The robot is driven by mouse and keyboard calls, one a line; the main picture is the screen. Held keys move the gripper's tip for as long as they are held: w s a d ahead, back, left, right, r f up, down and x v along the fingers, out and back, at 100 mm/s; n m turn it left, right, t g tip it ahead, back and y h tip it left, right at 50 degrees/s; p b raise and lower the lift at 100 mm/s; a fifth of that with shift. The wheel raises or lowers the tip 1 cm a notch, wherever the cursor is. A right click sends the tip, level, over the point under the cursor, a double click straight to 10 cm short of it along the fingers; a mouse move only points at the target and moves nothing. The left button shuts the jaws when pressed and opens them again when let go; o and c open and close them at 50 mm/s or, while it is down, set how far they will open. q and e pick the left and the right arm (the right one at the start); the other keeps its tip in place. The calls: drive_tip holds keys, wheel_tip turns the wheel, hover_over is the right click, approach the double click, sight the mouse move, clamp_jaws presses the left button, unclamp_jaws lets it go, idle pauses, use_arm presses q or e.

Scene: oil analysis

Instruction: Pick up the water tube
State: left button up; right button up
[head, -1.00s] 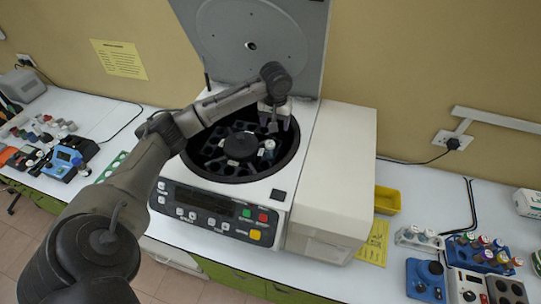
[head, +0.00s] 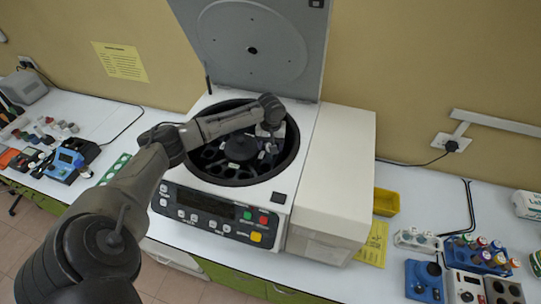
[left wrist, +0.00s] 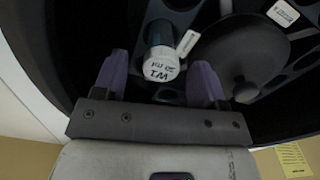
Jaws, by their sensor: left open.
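The water tube (left wrist: 161,62) has a white cap marked "W1 20 ml" and a blue-tinted body. It stands in a rotor slot of the open centrifuge (head: 224,232). My left gripper (left wrist: 158,76) reaches down into the rotor bowl, open, with its purple fingers on either side of the tube cap and gaps visible on both sides. In the head view, my left gripper (head: 270,140) is at the right side of the bowl and largely hides the tube. My right gripper is not in view.
The raised lid (head: 250,45) stands behind the bowl. The rotor hub (head: 241,148) is close to my gripper, and the bowl wall surrounds it. A yellow tray (head: 386,202) and a blue rack of capped tubes (head: 480,256) are on the bench at right.

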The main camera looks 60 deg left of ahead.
use_arm(q)
drive_tip(key=shift+s+d+f+p, duration=0.15)
drive_tip(key=shift+f+p, duration=0.25)
drive_tip(key=shift+f, duration=1.6)
drive_tip(key=shift+c, duration=0.4)
drive_tip(key=c, duration=0.9)
drive_tip(key=shift+r, duration=0.1)
wheel_tip(320, 180, up, 8)
drive_tip(key=shift+r+b, duration=0.15)
drive_tip(key=shift+b, duration=0.65)
drive_tip(key=shift+r, duration=0.8)
